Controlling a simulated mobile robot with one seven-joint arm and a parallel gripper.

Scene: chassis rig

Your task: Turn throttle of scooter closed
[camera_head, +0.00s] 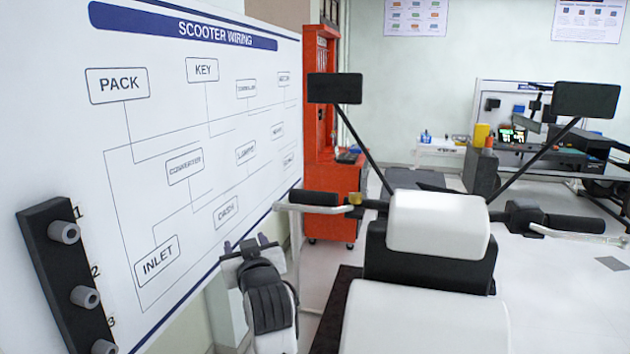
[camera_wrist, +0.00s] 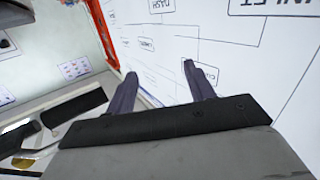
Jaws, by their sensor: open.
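The white and black scooter (camera_head: 438,225) stands right of centre in the head view. Its left handlebar grip (camera_head: 313,198) is black, with a brass-coloured collar at its inner end and a pale lever below. Its right grip (camera_head: 575,223) is also black, with a lever beside it. I cannot tell from markings which grip is the throttle. My gripper (camera_head: 245,245) is open and empty, below and left of the left grip and apart from it. In the wrist view my gripper (camera_wrist: 160,72) points at the whiteboard, and a black grip (camera_wrist: 75,107) shows at the left.
The "SCOOTER WIRING" board (camera_head: 130,185) stands close on the left, with a black peg rack (camera_head: 62,265) at its front. Two mirrors (camera_head: 335,88) rise on stalks above the handlebar. A red cabinet (camera_head: 330,170) and a workbench (camera_head: 540,150) stand behind. Floor shows at the right.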

